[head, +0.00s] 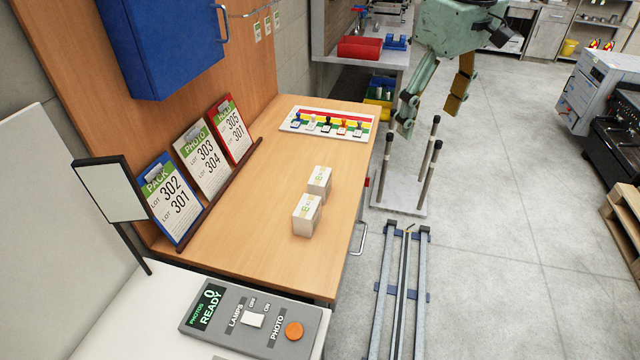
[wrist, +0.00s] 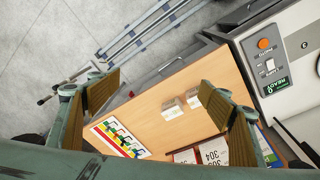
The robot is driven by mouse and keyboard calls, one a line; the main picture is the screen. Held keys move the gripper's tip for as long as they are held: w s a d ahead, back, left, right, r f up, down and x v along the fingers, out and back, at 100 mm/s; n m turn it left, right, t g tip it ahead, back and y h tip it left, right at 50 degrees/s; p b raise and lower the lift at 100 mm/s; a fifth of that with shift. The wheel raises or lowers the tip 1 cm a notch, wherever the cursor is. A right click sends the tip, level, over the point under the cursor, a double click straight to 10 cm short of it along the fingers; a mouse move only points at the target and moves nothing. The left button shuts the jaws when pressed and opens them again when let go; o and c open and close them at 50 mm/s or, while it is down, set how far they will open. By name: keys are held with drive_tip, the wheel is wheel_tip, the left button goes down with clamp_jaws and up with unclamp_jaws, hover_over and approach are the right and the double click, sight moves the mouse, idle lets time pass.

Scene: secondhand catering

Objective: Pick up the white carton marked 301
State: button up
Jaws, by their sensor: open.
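Two small white cartons with green print stand upright on the wooden tabletop. The nearer carton (head: 306,215) and the farther carton (head: 319,182) are a short gap apart in the head view. Their print is too small to read, so I cannot tell which is marked 301. In the wrist view the carton nearer the control panel (wrist: 193,99) and the other carton (wrist: 171,109) lie between my fingers in the picture, well beyond them. My gripper (head: 432,108) is open and empty, high up and to the right of the table, beyond its right edge.
Lot boards, PACK (head: 172,199), PHOTO (head: 203,163) and HOLD (head: 231,130), lean along the table's left side. A stamp rack (head: 325,134) lies at the far end. A grey control panel (head: 240,318) sits at the front. A blue cabinet (head: 165,50) hangs above. The tabletop around the cartons is clear.

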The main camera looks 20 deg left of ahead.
drive_tip(key=w+a+f+n+g+p, duration=0.1)
drive_tip(key=w+a+f+n+p, duration=0.1)
drive_tip(key=w+a+f, duration=0.4)
drive_tip(key=w+a+f+n+p, duration=0.15)
drive_tip(key=w+a, duration=0.25)
drive_tip(key=a, duration=0.4)
drive_tip(key=n+p, duration=0.3)
drive_tip(key=n, duration=0.2)
hover_over(320, 176)
wheel_tip(320, 176, down, 16)
drive_tip(key=r, duration=0.1)
drive_tip(key=shift+w+f+g+h, duration=0.25)
drive_tip(key=shift+g+h, duration=0.05)
drive_tip(key=shift+g, duration=0.1)
drive_tip(key=shift+f+p, duration=0.3)
drive_tip(key=shift+f, duration=3.95)
drive_tip(key=shift+f, duration=0.1)
drive_tip(key=shift+s+f+p, duration=0.1)
drive_tip(key=shift+f+p, duration=0.45)
drive_tip(key=shift+f, duration=2)
drive_tip(key=shift+c, duration=0.3)
